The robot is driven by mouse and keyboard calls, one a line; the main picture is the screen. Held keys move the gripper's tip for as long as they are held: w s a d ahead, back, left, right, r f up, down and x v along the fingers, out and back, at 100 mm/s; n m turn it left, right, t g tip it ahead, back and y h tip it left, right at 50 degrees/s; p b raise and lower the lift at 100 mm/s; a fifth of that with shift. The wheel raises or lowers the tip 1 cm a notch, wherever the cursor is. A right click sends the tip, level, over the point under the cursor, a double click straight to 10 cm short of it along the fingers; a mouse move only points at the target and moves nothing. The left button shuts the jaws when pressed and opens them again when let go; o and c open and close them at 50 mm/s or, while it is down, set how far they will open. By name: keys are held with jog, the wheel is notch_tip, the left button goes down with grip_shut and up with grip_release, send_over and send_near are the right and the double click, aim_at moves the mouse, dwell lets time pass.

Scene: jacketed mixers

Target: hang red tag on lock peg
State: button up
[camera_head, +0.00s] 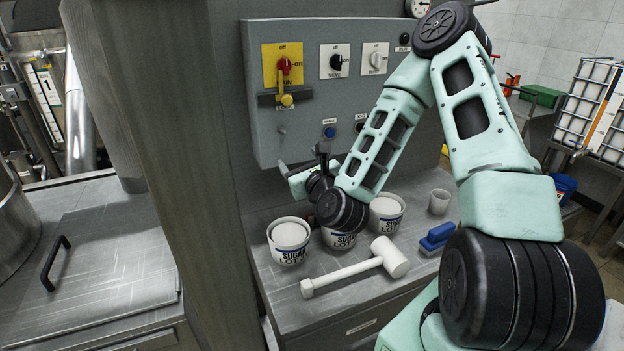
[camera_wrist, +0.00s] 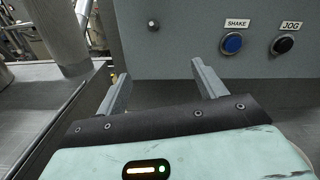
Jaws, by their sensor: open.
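No red tag can be made out in either view. A small pale metal peg (camera_head: 281,130) sticks out of the grey control panel (camera_head: 262,145), below the yellow switch plate (camera_head: 270,65) with its red knob and yellow handle. I cannot tell whether it is the lock peg. It also shows in the wrist view (camera_wrist: 152,24), above and ahead of my fingers. My gripper (camera_wrist: 160,72) is open and empty, its two grey fingers spread, pointing toward the panel. In the head view my gripper (camera_head: 300,157) is low in front of the panel, above the bench.
A thick grey post (camera_head: 185,180) rises left of the panel. Blue (camera_wrist: 232,43) and black (camera_wrist: 283,44) buttons are right of the peg.

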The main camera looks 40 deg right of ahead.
jog(key=a+p+v, duration=0.1)
jog(key=p+v, duration=0.8)
jog(key=p, duration=0.3)
jog(key=shift+a+r+p, duration=0.15)
jog(key=shift+r+p, duration=0.15)
jog(key=shift+r, duration=0.05)
jog(key=shift+w, duration=0.1)
